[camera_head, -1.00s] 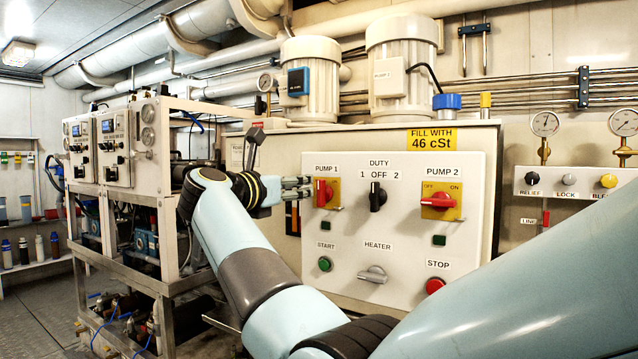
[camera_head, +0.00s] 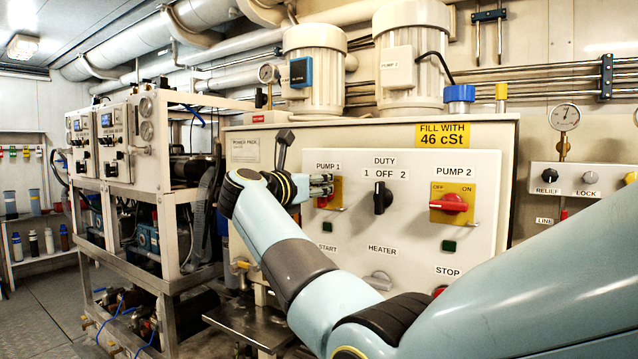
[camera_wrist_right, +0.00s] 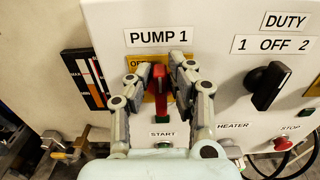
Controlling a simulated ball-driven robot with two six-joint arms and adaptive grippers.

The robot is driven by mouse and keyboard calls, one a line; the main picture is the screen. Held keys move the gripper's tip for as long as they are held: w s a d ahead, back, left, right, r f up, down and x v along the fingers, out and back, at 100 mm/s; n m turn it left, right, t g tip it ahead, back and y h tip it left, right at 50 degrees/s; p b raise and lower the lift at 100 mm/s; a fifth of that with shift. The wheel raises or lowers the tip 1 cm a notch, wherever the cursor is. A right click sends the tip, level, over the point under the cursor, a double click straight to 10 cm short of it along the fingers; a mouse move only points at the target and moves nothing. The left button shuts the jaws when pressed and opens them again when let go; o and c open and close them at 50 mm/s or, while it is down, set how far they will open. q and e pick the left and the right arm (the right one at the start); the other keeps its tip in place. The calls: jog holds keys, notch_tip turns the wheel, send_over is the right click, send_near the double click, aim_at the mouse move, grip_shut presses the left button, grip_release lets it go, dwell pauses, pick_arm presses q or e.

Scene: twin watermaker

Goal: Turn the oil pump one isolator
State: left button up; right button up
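The PUMP 1 isolator is a red handle on a yellow plate, on the front of the white control panel (camera_head: 410,262). In the right wrist view the red handle (camera_wrist_right: 160,92) points up and down, with its yellow plate partly hidden behind my fingers. My right gripper (camera_head: 322,184) is at this isolator and hides much of it in the head view. In the wrist view the fingers of my right gripper (camera_wrist_right: 167,76) are apart, one on each side of the handle; I cannot tell whether they touch it. My left gripper is not in view.
The black DUTY knob (camera_head: 383,197) is right of the isolator, and the PUMP 2 isolator (camera_head: 448,202) is further right with its red handle lying level. The grey heater knob (camera_head: 379,281) is below. A metal frame of equipment (camera_head: 165,215) stands left.

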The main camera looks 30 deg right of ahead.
grip_shut()
jog(key=n+p, duration=0.2)
jog(key=n, duration=0.4)
jog(key=w+f+n+p, duration=0.1)
jog(key=n+p, duration=0.1)
jog(key=n, duration=0.4)
jog(key=w+a+f+n+p, duration=0.1)
jog(key=n+p, duration=0.2)
jog(key=n, duration=0.2)
jog(key=shift+w+f+n, duration=0.15)
jog(key=shift+w+n, duration=0.1)
jog(key=shift+n, duration=0.15)
dwell(0.3)
jog(key=shift+f, duration=0.1)
